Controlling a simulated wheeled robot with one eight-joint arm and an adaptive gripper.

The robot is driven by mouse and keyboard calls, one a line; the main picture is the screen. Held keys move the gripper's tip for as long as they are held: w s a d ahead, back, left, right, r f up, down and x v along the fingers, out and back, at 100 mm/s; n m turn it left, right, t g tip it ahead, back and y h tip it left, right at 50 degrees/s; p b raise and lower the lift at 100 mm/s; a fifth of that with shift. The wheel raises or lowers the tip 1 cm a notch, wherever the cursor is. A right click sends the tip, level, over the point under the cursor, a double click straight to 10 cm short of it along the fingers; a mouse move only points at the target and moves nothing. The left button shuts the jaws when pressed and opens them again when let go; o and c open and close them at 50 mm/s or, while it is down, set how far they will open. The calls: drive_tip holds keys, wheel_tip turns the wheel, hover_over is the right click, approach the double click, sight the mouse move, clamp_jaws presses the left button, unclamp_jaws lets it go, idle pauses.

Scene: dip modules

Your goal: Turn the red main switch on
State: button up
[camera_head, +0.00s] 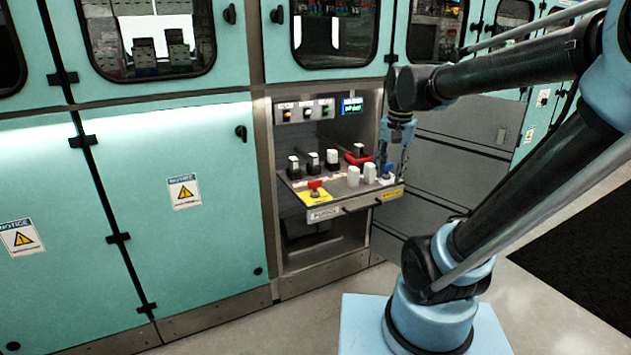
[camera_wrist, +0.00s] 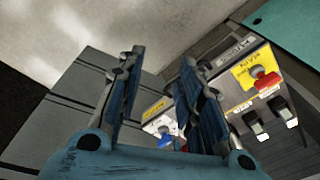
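The red main switch (camera_head: 315,185) is a red knob on a yellow plate at the front left of the control shelf. In the wrist view the red switch (camera_wrist: 266,80) lies right of my fingers, on a yellow plate with a label. My gripper (camera_head: 398,165) points down over the right end of the shelf, near a blue knob (camera_head: 388,178), and is well apart from the red switch. In the wrist view my gripper (camera_wrist: 162,58) has its two fingers spread with a gap between them and nothing held.
Black and white modules (camera_head: 332,158) stand on the shelf between the red switch and my gripper. A red-based module (camera_head: 358,156) sits behind them. A handle (camera_head: 362,204) runs along the shelf's front.

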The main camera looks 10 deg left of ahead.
drive_tip(key=w+a+r+m, duration=0.3)
drive_tip(key=w+a+r, duration=0.2)
drive_tip(key=w+a, duration=0.45)
drive_tip(key=m+g, duration=0.1)
drive_tip(key=m, duration=0.3)
hover_over(315, 188)
drive_tip(key=w, duration=0.1)
wheel_tip(315, 188, down, 17)
drive_tip(key=shift+a, duration=0.1)
clamp_jaws()
